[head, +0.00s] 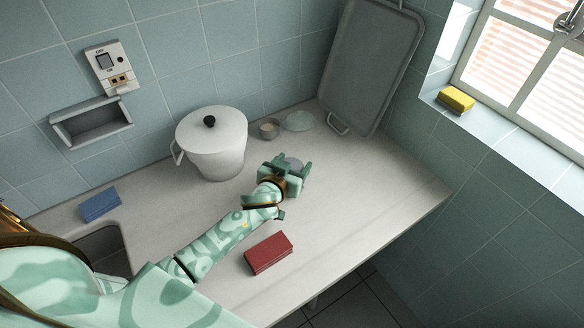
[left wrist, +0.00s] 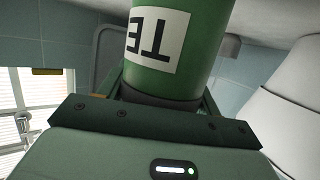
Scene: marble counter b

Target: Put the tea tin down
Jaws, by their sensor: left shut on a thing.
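The tea tin (left wrist: 170,45) is green, with a white label whose letters "TE" show upside down in the left wrist view. My left gripper (head: 289,169) is shut around it, and the gripper's dark body also shows in the left wrist view (left wrist: 155,125). In the head view only the tin's greyish round top (head: 294,163) shows between the fingers, and the gripper hides the rest. The tin looks upright over the marble counter (head: 345,205), right of the white pot. I cannot tell whether its base touches the counter. My right gripper is not in view.
The lidded white pot (head: 215,145) stands left of my gripper. A small round container (head: 269,128) and a glass dish (head: 299,121) sit behind it, near a leaning grey tray (head: 368,65). The counter right of my gripper is clear.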

